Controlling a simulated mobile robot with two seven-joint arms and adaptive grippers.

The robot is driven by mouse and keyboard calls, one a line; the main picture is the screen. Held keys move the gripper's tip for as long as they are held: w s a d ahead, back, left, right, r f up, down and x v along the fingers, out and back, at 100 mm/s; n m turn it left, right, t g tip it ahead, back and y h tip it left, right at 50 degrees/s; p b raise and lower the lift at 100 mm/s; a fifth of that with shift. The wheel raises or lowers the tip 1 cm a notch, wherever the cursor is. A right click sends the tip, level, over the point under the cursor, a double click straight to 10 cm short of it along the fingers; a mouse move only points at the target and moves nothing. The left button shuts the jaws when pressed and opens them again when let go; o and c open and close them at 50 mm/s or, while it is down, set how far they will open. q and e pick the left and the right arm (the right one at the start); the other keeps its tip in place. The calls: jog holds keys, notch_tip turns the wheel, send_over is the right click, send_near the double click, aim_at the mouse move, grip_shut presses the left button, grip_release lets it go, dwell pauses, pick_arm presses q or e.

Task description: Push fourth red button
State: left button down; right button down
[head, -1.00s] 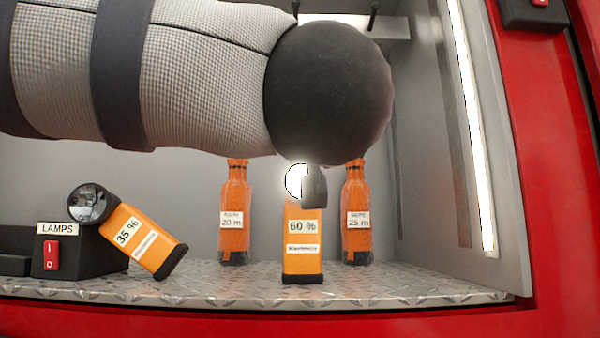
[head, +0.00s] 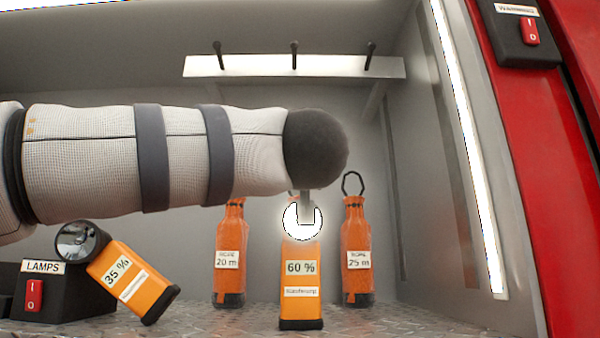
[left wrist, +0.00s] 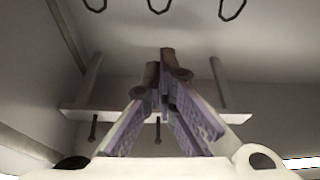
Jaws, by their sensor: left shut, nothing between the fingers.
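Two red rocker switches show in the head view. One red switch (head: 34,296) is on a dark box labelled LAMPS at the lower left. The other red switch (head: 530,32) is on a dark box on the red frame at the upper right. I cannot tell which is the fourth red button. My left arm crosses from the left and ends in a dark round joint at mid-picture; I cannot make out the left gripper there. In the left wrist view my left gripper (left wrist: 160,72) is shut and empty, its fingertips together. My right gripper is not in view.
Two orange bottles, left (head: 229,255) and right (head: 357,255), flank a lit orange 60 % lamp (head: 301,270). A tilted 35 % lamp (head: 135,283) leans beside the LAMPS box. A rail with hooks (head: 294,66) is on the back wall. A light strip (head: 465,150) runs up the right.

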pick_arm(q)
jog(key=f, duration=0.3)
jog(key=shift+w+d+f+b, duration=0.1)
jog(key=shift+w+d+b, duration=0.1)
jog(key=shift+b, duration=0.1)
jog(key=shift+s+f, duration=0.15)
jog(key=shift+f, duration=0.2)
jog(key=shift+s, duration=0.1)
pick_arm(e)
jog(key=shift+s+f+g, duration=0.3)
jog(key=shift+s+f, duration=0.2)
pick_arm(q)
jog(key=shift+s+r, duration=0.1)
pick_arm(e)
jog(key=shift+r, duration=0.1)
